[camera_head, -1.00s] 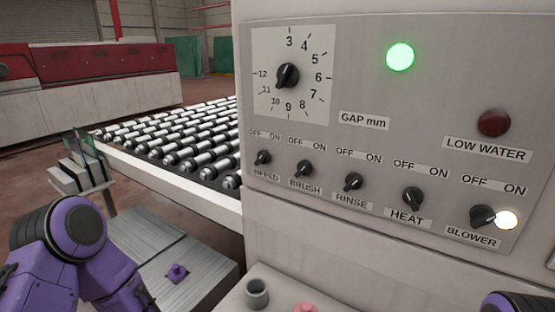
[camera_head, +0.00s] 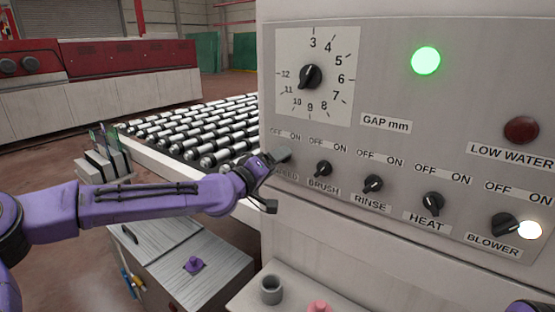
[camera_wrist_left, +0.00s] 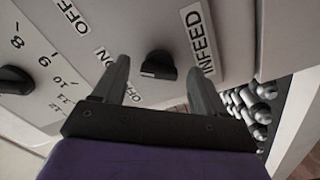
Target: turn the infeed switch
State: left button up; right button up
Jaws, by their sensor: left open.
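The infeed switch (camera_wrist_left: 158,66) is a small black knob with a pale pointer line, on the grey panel beside its INFEED label (camera_wrist_left: 202,42) in the left wrist view. My left gripper (camera_wrist_left: 160,85) is open, with one finger on each side of the knob and a visible gap to it. In the head view my left gripper (camera_head: 272,180) is at the panel's lower left and hides the infeed switch. Contact with the panel cannot be told. Only a bit of my right arm shows at the lower right edge; its gripper is out of view.
The brush switch (camera_head: 323,168) sits just right of the gripper, with the rinse (camera_head: 373,184), heat (camera_head: 433,203) and blower (camera_head: 505,224) switches further right. The gap dial (camera_head: 311,76) is above. A roller conveyor (camera_head: 195,135) lies left of the panel.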

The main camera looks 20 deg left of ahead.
pick_arm(q)
jog(key=shift+w+d, duration=0.25)
jog(key=shift+w, duration=0.35)
jog(key=c, duration=1.1)
jog(key=shift+o, duration=0.2)
jog(key=shift+r+n+b, duration=0.15)
jog(key=shift+n+b, duration=3.25)
jog(key=shift+n, duration=3.5)
